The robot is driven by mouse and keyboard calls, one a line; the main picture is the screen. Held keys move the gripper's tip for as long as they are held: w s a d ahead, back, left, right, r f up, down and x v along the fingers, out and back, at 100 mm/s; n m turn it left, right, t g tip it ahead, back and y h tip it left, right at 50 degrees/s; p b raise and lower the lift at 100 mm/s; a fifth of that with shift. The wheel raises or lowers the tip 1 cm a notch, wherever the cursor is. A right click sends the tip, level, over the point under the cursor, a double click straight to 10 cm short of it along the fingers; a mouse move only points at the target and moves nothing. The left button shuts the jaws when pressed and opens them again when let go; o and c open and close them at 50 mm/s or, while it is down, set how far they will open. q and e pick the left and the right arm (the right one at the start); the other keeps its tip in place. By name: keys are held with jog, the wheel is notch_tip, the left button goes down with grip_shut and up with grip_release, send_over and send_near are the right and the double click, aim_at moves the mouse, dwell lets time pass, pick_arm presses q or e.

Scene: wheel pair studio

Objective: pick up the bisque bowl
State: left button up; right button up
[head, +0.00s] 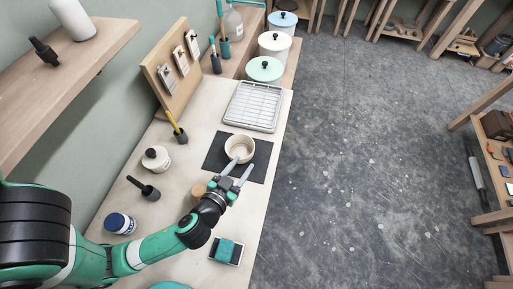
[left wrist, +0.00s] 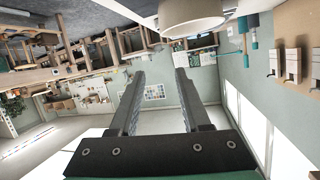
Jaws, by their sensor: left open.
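The bisque bowl (head: 240,148) is a small, cream-coloured round bowl. It stands upright on a dark mat (head: 216,153) on the bench. My left gripper (head: 242,168) is open, with its two fingers pointing at the bowl's near side. In the head view one fingertip overlaps the bowl's near edge; whether it touches I cannot tell. In the left wrist view a pale round form, likely the bowl (left wrist: 190,14), shows at the top edge, beyond the open, empty fingers (left wrist: 160,74). My right gripper is not in view.
A wire rack in a tray (head: 252,106) lies behind the mat. Lidded canisters (head: 265,70) stand beyond it. A lidded jar (head: 156,158), a dark-handled tool (head: 145,188) and a blue-lidded jar (head: 119,223) stand at left. A teal sponge (head: 226,250) lies at front. The bench edge is close at right.

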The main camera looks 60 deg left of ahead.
aim_at(243, 163)
pick_arm(q)
jog(key=shift+g, duration=0.3)
jog(key=f+b, duration=0.2)
jog(key=a+f+b, duration=0.1)
jog(key=f+b, duration=0.1)
jog(key=shift+s+a, duration=0.1)
jog(key=x, duration=0.1)
jog(key=p+x, duration=0.1)
jog(key=shift+w+a+r, duration=0.1)
jog(key=shift+w+a, duration=0.15)
jog(key=shift+w, duration=0.1)
jog(key=shift+p+x, duration=0.6)
jog(key=shift+x, duration=2.4)
jog(key=shift+s+f, duration=0.15)
jog(key=shift+f, duration=0.1)
grip_shut()
